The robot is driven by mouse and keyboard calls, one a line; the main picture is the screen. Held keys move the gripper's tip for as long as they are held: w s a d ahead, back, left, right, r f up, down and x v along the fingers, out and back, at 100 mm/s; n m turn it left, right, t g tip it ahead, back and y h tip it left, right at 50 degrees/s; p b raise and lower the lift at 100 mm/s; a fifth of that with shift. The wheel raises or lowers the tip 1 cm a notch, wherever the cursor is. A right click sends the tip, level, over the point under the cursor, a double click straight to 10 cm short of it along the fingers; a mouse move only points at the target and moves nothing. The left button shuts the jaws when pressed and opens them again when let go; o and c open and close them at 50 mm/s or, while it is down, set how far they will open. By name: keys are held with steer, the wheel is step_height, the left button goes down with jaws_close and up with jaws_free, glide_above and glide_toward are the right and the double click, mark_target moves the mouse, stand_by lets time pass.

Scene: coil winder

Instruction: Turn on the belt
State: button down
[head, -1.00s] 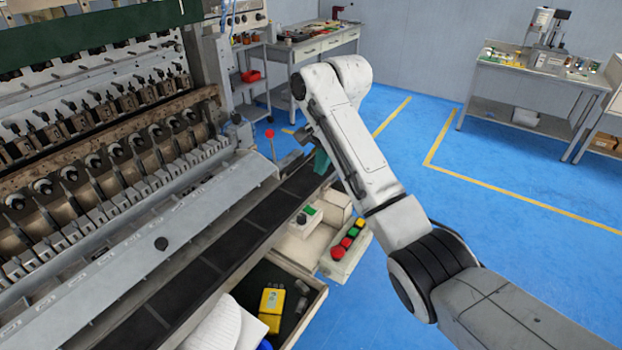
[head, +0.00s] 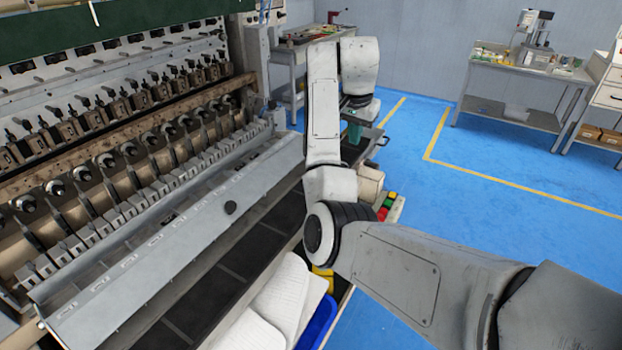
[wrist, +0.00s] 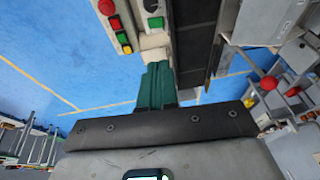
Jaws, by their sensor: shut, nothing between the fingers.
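The dark belt (head: 215,290) runs along the front of the winder in the head view; part of it shows in the wrist view (wrist: 195,40). A pale switch box (wrist: 153,33) with a green button and a dark round knob lies just beyond my fingertips in the wrist view. Left of it is a button panel (wrist: 118,28) with red, yellow and green buttons. My gripper (wrist: 157,66) has teal fingers together, empty. No contact with the box is clear.
A ball-topped red lever (wrist: 269,83) stands right of the belt in the wrist view. White material (head: 275,310) and a blue bin (head: 318,322) lie beside the belt. The blue floor (head: 480,190) right of my arm is open, with workbenches behind.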

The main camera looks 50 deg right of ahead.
steer(key=shift+a, duration=0.15)
steer(key=x, duration=0.4)
steer(key=p+x, duration=0.1)
steer(key=x, duration=0.3)
steer(key=p+x, duration=0.1)
steer(key=x, duration=0.3)
steer(key=shift+w+a+f, duration=0.15)
steer(key=shift+a+f, duration=0.15)
steer(key=shift+f, duration=0.15)
steer(key=shift+w+f, duration=0.1)
steer(key=shift+f, duration=0.45)
